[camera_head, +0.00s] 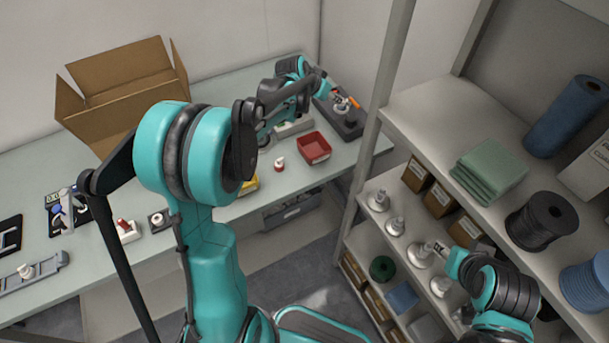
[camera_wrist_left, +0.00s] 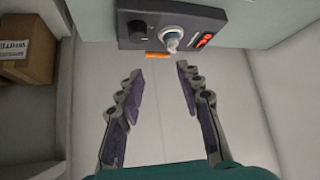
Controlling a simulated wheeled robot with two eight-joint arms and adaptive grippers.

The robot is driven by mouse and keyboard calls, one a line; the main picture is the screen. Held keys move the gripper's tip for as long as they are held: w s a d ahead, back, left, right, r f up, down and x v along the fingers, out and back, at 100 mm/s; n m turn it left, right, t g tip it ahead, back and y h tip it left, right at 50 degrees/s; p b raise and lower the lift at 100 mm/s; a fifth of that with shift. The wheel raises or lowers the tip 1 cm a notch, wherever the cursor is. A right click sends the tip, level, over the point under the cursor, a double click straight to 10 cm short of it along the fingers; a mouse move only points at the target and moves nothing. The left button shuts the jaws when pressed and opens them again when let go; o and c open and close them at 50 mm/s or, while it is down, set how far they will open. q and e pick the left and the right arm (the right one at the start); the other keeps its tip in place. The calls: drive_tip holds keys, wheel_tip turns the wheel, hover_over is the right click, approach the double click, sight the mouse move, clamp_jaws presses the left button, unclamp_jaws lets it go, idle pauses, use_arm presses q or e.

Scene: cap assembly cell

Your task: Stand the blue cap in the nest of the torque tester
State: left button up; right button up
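The torque tester (camera_wrist_left: 140,28) is a dark grey box at the top of the left wrist view, with a round nest, a red lit display and an orange piece at its edge. A pale bluish-white piece (camera_wrist_left: 172,40) stands in or at the nest; I cannot tell for sure that it is the blue cap. In the head view the tester (camera_head: 349,124) is at the table's far right end. My left gripper (camera_wrist_left: 160,70) is open and empty, its fingers apart and short of the tester. My right gripper (camera_head: 438,249) is over the shelf; its fingers are unclear.
An open cardboard box (camera_head: 125,90) stands at the back. A shelf post (camera_head: 383,95) rises just right of the tester. The shelf holds several white conical pieces.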

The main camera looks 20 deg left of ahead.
use_arm(q)
drive_tip(key=s+d+r, duration=0.3)
drive_tip(key=s+r, duration=0.1)
drive_tip(key=s, duration=0.6)
drive_tip(key=s+d+f+n+y, duration=0.1)
drive_tip(key=s+f, duration=0.1)
drive_tip(key=s, duration=1)
drive_tip(key=s+d+f+n+g+y, duration=0.1)
drive_tip(key=s+d+f, duration=0.1)
drive_tip(key=s, duration=1.1)
drive_tip(key=shift+s+f+n, duration=0.15)
drive_tip(key=shift+f+n, duration=0.05)
drive_tip(key=shift+n, duration=0.2)
drive_tip(key=shift+f+b, duration=0.6)
drive_tip(key=shift+b, duration=0.05)
